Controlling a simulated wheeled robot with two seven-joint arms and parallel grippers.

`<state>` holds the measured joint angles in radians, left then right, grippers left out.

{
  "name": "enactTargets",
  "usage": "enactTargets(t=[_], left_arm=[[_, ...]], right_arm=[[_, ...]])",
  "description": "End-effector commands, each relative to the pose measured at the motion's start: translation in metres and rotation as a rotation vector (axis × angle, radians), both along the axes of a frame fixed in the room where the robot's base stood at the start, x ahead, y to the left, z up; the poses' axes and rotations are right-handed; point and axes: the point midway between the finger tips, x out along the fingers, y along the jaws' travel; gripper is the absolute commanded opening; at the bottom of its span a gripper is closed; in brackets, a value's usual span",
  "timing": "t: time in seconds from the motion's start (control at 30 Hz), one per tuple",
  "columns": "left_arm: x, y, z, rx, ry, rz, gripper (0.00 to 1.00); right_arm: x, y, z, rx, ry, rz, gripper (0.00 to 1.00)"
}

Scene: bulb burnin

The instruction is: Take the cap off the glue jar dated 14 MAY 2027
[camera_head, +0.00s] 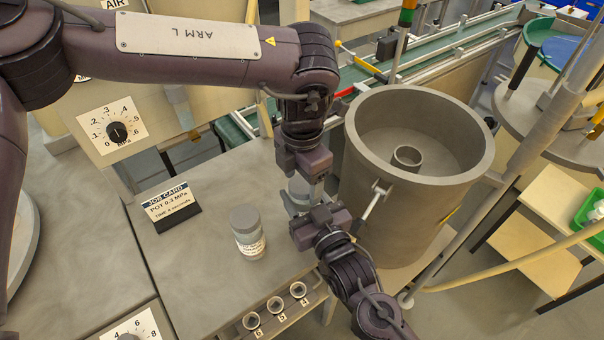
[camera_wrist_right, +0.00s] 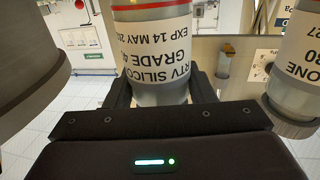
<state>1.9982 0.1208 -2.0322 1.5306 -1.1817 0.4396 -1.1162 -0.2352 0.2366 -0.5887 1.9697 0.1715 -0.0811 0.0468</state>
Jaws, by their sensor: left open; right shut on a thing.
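The right wrist view looks upside down and shows the jar (camera_wrist_right: 160,55) with a red band and a label reading RTV SILICO, GRADE 4 and EXP 14 MAY 20; the rest is cut off. My right gripper (camera_head: 306,212) is shut on this jar. My left gripper (camera_head: 307,178) is open and points down at the jar's top, hiding its cap. A second grey-capped jar (camera_head: 248,235) stands upright to the left; its label (camera_wrist_right: 298,60) is only partly in the right wrist view.
A large grey pot (camera_head: 375,190) stands close on the right of the grippers. A job card (camera_head: 171,206) stands on the bench (camera_head: 205,270) to the left. A rack with several small cups (camera_head: 276,305) is at the front. Bare bench lies between the card and rack.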

Motion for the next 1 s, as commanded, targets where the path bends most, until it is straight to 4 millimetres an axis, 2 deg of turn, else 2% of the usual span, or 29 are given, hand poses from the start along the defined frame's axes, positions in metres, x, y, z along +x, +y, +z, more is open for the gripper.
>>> enactTargets(t=[0.03,0.37,0.53,0.67,1.0], left_arm=[[-0.0001,-0.0001,0.0001,0.0,0.0,0.0,0.64],[0.0002,0.0001,0.0004,0.0,0.0,0.001,0.21],[0.0001,-0.0003,0.0004,-0.002,0.001,0.074,0.2],[-0.0004,-0.0007,-0.0003,-0.003,0.005,0.327,0.2],[-0.0006,-0.0004,0.0007,-0.001,0.004,1.162,0.2]], right_arm=[[0.0001,-0.0002,-0.0004,-0.001,0.0,0.0,0.0],[0.0001,-0.0002,-0.0004,0.0,0.001,0.0,0.0],[0.0,-0.0002,-0.0004,0.0,0.001,0.0,0.0],[0.0,-0.0001,-0.0004,0.0,0.001,0.0,0.0],[0.0,-0.0001,-0.0004,0.0,0.001,0.0,0.0]])
